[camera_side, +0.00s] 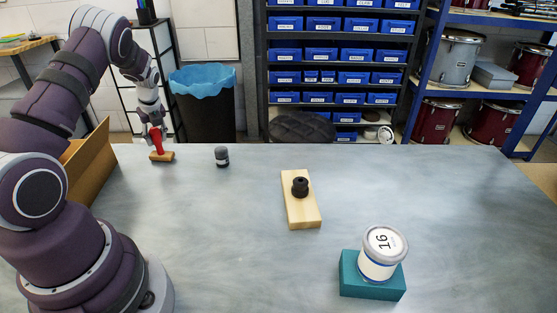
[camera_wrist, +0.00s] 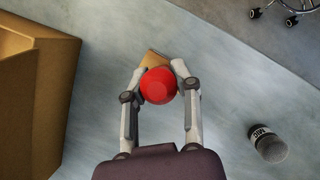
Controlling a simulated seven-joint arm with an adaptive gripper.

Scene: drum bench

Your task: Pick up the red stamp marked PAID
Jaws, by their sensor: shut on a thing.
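The red stamp (camera_side: 157,140) has a red handle on a tan wooden base (camera_side: 162,157). In the side view it stands upright at the far left of the bench, its base at or very near the bench top; I cannot tell if there is a gap. In the wrist view the round red top of the stamp (camera_wrist: 158,86) sits between the fingers, with part of the base behind it. My gripper (camera_side: 153,130) is shut on the handle from above; its two fingers also show in the wrist view (camera_wrist: 159,78). The PAID marking is not readable.
A cardboard box (camera_side: 90,163) stands just left of the stamp.

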